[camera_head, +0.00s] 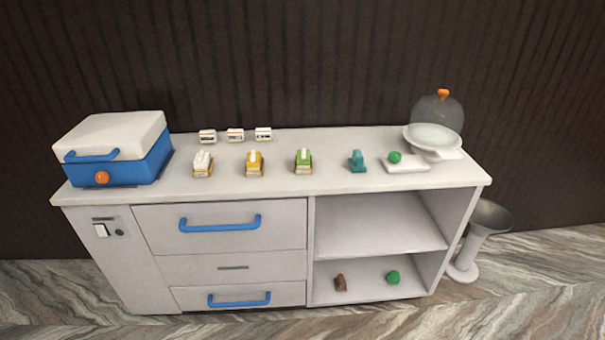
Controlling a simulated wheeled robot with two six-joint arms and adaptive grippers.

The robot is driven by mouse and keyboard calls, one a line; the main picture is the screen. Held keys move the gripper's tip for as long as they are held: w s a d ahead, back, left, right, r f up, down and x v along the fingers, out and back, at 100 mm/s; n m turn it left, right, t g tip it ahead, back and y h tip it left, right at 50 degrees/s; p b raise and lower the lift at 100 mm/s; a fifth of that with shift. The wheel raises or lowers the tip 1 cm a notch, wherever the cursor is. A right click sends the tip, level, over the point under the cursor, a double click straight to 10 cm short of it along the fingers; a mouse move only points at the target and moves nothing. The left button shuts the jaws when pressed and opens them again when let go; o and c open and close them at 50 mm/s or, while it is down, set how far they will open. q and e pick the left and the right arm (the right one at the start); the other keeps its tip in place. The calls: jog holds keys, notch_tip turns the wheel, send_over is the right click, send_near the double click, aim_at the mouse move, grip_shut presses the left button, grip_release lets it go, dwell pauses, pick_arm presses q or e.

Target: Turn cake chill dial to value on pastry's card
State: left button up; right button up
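A blue box with a white lid (115,150) stands at the counter's left end, lid shut. It has a blue handle and a round orange knob (102,178) on its front; any scale is too small to read. Three pastry-like pieces stand in a row on the counter: a white one (203,162), a yellow one (255,162) and a green one (303,160). Three small white cards (235,135) with dark marks stand behind them; their writing is too small to read. Neither of my grippers shows.
Below are blue-handled drawers (220,223) and open shelves (378,225). A flared grey bin (478,240) stands right.

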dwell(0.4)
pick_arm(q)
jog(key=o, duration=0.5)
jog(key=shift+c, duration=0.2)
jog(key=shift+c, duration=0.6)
